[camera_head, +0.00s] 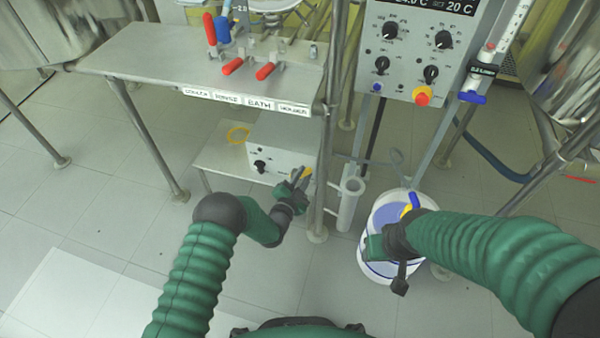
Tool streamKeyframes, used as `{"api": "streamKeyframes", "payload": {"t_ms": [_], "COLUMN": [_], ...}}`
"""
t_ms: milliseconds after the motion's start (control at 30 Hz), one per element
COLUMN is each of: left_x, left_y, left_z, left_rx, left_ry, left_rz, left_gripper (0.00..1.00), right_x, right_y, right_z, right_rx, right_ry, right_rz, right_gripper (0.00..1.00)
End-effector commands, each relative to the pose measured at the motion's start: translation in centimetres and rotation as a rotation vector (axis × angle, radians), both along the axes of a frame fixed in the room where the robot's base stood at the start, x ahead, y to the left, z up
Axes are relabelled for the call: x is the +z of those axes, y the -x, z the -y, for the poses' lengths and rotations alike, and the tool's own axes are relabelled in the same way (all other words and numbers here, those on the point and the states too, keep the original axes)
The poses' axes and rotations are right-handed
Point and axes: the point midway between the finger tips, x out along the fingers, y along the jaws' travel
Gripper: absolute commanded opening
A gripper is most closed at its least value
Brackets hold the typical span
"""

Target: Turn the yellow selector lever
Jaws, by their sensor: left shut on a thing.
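The yellow selector lever (307,173) shows as a small yellow piece at the right end of the front of a white box (280,155) on the low shelf. My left gripper (297,178) reaches up to it from below and is shut on it; its fingers hide part of the lever, so its exact angle is hard to read. My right gripper (384,252) hangs over the white bucket at the right, away from the lever; whether its jaws are open is unclear.
A metal post (325,150) stands close to the right of my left gripper, with a clear cylinder (350,204) beside it. A steel table (170,65) with red-handled valves (265,71) is above. The bucket (376,268) holds bluish contents. A control panel (410,45) is at upper right.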

Motion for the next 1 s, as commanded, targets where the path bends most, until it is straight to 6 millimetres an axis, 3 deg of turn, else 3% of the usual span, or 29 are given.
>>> {"api": "streamKeyframes", "payload": {"t_ms": [300, 767, 800, 933, 1000], "left_x": [-0.63, -0.77, -0.78, -0.70, -0.65], "left_y": [0.29, 0.37, 0.37, 0.33, 0.30], "left_z": [0.54, 0.66, 0.67, 0.64, 0.61], "left_rx": [-0.003, -0.005, -0.005, -0.003, -0.003], "left_ry": [-0.096, -0.109, -0.109, -0.108, -0.107], "left_rz": [0.026, 0.029, 0.029, 0.029, 0.031], "left_gripper": [0.00, 0.00, 0.26, 0.42, 0.42], "right_x": [0.22, 0.22, 0.22, 0.22, 0.22], "right_y": [0.00, 0.00, 0.00, 0.00, 0.00], "right_z": [0.00, 0.00, 0.00, 0.00, 0.00], "right_rx": [0.000, 0.000, 0.000, 0.000, 0.000], "right_ry": [0.000, 0.000, 0.000, 0.000, 0.000], "right_rz": [0.000, 0.000, 0.000, 0.000, 0.000], "right_gripper": [0.51, 0.51, 0.51, 0.51, 0.51]}}
